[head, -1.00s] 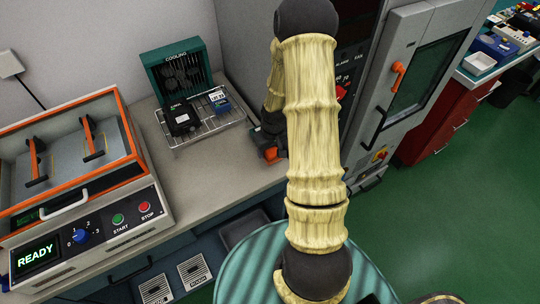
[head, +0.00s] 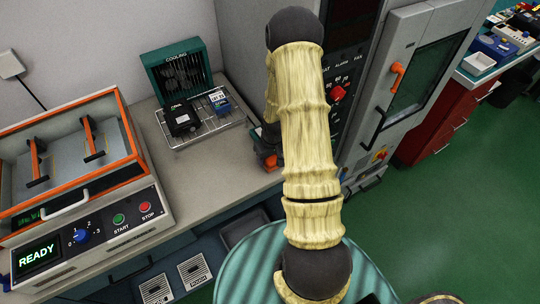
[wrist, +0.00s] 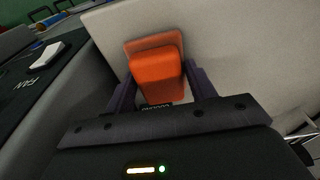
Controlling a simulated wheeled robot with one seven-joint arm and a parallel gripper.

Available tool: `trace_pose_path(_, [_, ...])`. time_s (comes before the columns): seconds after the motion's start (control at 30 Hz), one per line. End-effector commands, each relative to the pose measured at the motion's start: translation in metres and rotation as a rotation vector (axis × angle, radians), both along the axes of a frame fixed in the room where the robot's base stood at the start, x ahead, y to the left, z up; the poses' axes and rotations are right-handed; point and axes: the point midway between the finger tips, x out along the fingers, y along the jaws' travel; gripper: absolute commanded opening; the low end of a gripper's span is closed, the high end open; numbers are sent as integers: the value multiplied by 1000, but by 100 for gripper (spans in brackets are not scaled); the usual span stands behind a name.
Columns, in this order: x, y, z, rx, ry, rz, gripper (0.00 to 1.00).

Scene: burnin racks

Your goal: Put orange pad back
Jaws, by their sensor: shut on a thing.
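An orange pad (wrist: 157,75) sits between the two dark fingers of my gripper (wrist: 160,84) in the wrist view. The fingers are shut on its sides. A flat, duller orange piece shows just behind the pad, against a pale surface; I cannot tell whether they touch. In the head view the orange pad (head: 271,162) shows low beside my arm, at the right end of the bench near the tall grey cabinet. My arm hides most of my gripper there.
A wire rack (head: 205,125) with a black box (head: 182,118) and a blue box (head: 219,101) stands before the green cooling unit (head: 180,72). An orange-rimmed machine (head: 75,190) reading READY is at left. The tall cabinet (head: 425,60) stands close right of my arm.

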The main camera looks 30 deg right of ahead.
Motion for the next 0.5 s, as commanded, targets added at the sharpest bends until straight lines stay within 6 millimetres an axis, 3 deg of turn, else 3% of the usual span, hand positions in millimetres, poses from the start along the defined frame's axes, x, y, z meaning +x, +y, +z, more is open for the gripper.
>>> trace_pose_path(0.07, [0,0,-3,0,0,0,37])
trace_pose_path(0.1, [0,0,-2,0,0,0,63])
trace_pose_path(0.17, [0,0,-2,0,0,0,75])
trace_pose_path(0.5, [0,0,0,0,0,0,77])
